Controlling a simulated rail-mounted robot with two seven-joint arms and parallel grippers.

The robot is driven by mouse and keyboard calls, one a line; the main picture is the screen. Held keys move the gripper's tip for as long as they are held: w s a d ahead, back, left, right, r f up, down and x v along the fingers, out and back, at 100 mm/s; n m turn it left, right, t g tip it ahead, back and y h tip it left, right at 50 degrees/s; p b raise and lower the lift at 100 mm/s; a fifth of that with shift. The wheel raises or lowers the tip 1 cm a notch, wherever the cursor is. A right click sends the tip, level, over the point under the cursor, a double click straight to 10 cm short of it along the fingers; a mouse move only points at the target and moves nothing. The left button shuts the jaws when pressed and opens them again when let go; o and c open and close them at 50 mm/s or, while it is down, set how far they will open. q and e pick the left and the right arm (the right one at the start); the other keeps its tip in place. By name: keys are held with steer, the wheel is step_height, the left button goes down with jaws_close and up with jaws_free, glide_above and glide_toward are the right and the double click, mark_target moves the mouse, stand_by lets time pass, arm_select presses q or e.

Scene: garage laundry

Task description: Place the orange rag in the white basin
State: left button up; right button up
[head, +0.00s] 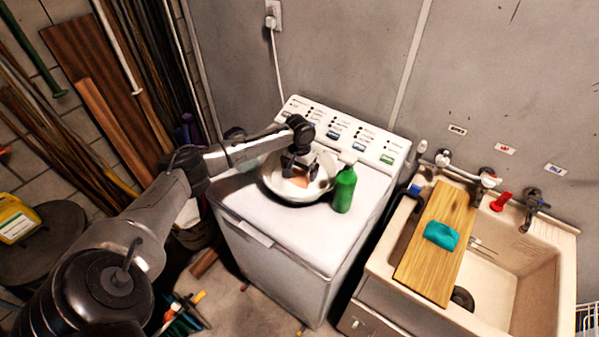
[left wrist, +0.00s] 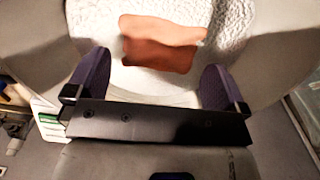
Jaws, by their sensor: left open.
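The orange rag (head: 297,178) lies inside the white basin (head: 309,194), which stands on top of the white washing machine. In the left wrist view the rag (left wrist: 160,43) shows as a flat, wavy-edged orange piece on the pale, textured floor of the basin (left wrist: 228,15). My left gripper (head: 299,166) is over the basin, open, with its fingers pointing down. In the left wrist view its two fingers (left wrist: 153,84) are spread, and the rag is apart from both of them. My right gripper is not in view.
A green bottle (head: 344,190) stands on the washing machine (head: 270,233) close to the basin's right side. To the right is a sink (head: 511,283) with a wooden board (head: 420,262) across it and a teal cloth (head: 441,235) on the board. The washer's front top is clear.

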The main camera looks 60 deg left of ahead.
mark_target(300, 173)
arm_select(q)
step_height(300, 173, up, 11)
steer(key=shift+f+p, duration=0.15)
steer(key=shift+p, duration=0.15)
stand_by(0.6)
